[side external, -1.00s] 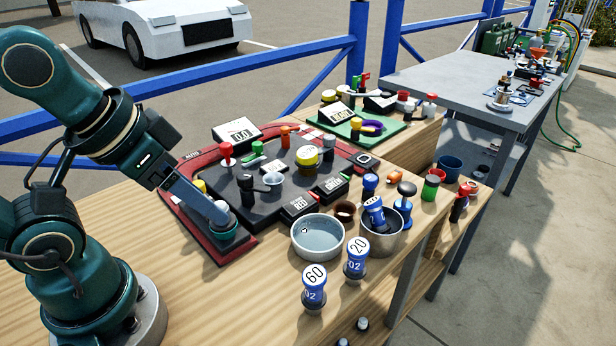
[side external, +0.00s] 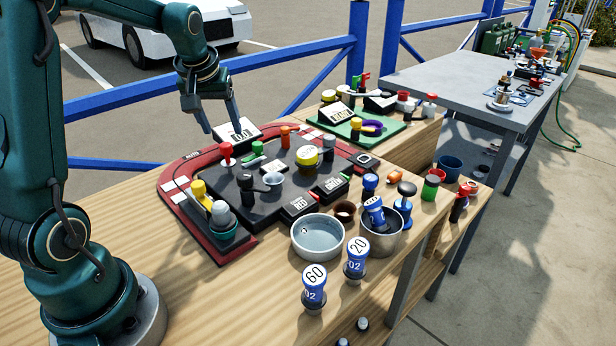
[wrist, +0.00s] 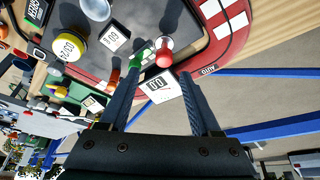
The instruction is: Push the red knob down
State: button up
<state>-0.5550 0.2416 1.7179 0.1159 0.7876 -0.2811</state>
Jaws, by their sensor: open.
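The red knob (side external: 226,150) stands upright on a short stem on the dark panel near its red-bordered back left edge. In the wrist view the red knob (wrist: 164,54) shows just beyond the fingertips, close to a green knob (wrist: 137,56). My gripper (side external: 222,127) is above the back left of the panel, near the white display box (side external: 236,130), with its fingers pointing down. In the wrist view my gripper (wrist: 160,73) has its two fingers apart with nothing between the tips. The gripper appears apart from the red knob.
A yellow-topped knob (side external: 307,155), an orange knob (side external: 285,130) and a grey knob (side external: 219,208) also stand on the panel. A grey bowl (side external: 318,238) and blue-labelled cylinders (side external: 314,282) stand to the front right. A blue railing (side external: 200,78) runs behind the bench.

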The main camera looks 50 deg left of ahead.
aim_at(226, 145)
jog(key=shift+s+a+f, duration=0.15)
jog(key=shift+a+f, duration=0.15)
jog(key=shift+f, duration=0.15)
jog(key=shift+x, duration=2.3)
grip_shut()
jog(key=shift+d, duration=0.1)
